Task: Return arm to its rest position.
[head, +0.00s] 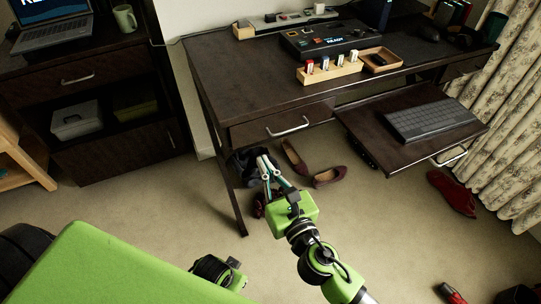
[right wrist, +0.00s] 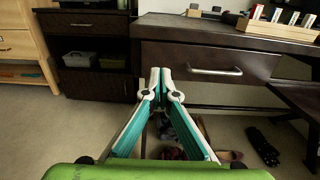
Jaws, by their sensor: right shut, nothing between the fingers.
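My right gripper (head: 265,163) reaches forward from the bottom of the head view, below the left part of the dark desk (head: 235,75). Its pale and teal fingers are together, with nothing between them. In the right wrist view its fingertips (right wrist: 159,76) meet in front of the desk, left of the drawer handle (right wrist: 214,70). The desk drawer (head: 290,122) is closed, and the gripper appears apart from it. My left gripper is not in view.
Shoes (head: 330,177) and a dark bundle (head: 245,166) lie under the desk. A pulled-out tray (head: 375,135) holds a keyboard (head: 430,120) at the right. A dark cabinet (head: 125,150) stands at the left. Carpet (head: 150,215) in front is mostly clear.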

